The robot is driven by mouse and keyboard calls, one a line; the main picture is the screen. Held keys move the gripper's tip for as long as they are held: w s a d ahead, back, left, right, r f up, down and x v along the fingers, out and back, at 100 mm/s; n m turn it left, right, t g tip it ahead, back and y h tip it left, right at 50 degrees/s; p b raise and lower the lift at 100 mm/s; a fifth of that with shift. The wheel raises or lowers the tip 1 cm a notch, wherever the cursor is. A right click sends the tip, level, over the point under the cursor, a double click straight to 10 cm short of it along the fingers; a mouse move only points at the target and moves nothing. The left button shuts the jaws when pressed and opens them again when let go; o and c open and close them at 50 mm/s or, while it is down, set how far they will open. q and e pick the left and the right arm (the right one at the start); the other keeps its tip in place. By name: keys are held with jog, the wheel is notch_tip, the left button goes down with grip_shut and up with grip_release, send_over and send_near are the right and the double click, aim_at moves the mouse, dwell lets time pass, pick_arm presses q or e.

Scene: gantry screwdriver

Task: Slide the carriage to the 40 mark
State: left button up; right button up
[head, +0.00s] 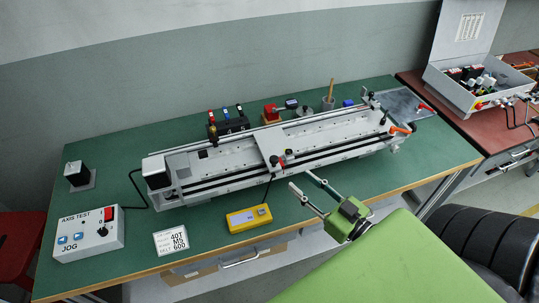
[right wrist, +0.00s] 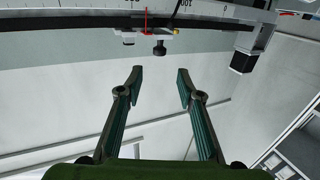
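The gantry (head: 225,165) is a long pale rail unit lying along the green bench. Its carriage (head: 266,146) is a light crosspiece near the middle, with a small red and black part at its front end. In the right wrist view a red pointer line (right wrist: 147,20) lies against a white scale (right wrist: 215,12), left of a printed 100. A dark knob (right wrist: 159,49) hangs below it. My right gripper (head: 301,181) is open and empty in front of the carriage. In the right wrist view its fingertips (right wrist: 160,73) are apart, below the knob, not touching it. My left gripper is out of view.
A JOG control box (head: 88,237), a white label card (head: 171,242) and a yellow device (head: 249,218) stand along the bench front. A black holder with tools (head: 228,122) and a red block (head: 270,113) are behind the gantry. An open grey case (head: 468,85) is at right.

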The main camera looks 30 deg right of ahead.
aim_at(277, 161)
jog(key=w, duration=0.3)
jog(key=w+a+p, duration=0.1)
jog(key=w, duration=0.3)
jog(key=w+p, duration=0.1)
jog(key=w, duration=0.3)
jog(key=shift+a, duration=0.3)
jog(key=shift+w+a, duration=0.15)
jog(key=shift+w, duration=0.5)
jog(key=shift+c, duration=0.4)
